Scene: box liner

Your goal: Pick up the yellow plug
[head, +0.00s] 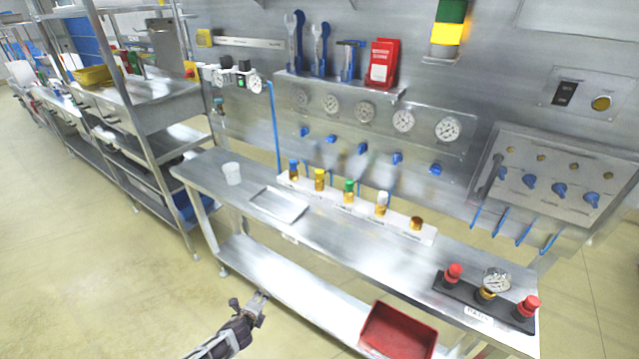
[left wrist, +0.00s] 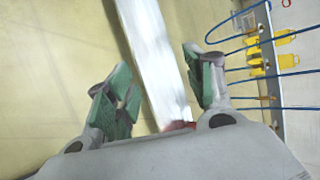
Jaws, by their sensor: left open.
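The yellow plug (head: 319,180) stands upright in a white rack (head: 399,227) on the steel bench, between a blue-topped plug (head: 294,170) and a green-topped plug (head: 349,191). My left gripper (head: 250,302) is at the bottom of the head view, in front of the bench and well short of the rack. In the left wrist view its green-padded fingers (left wrist: 163,88) are spread apart with nothing between them. I cannot make out the yellow plug for sure in that view. My right gripper is in neither view.
A white cup (head: 231,173) and a shallow metal tray (head: 278,205) sit on the bench left of the rack. A white-topped plug (head: 382,204) and a brown plug (head: 416,224) stand farther right. A red bin (head: 399,334) is on the lower shelf. Red-knobbed fittings (head: 453,275) occupy the right end.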

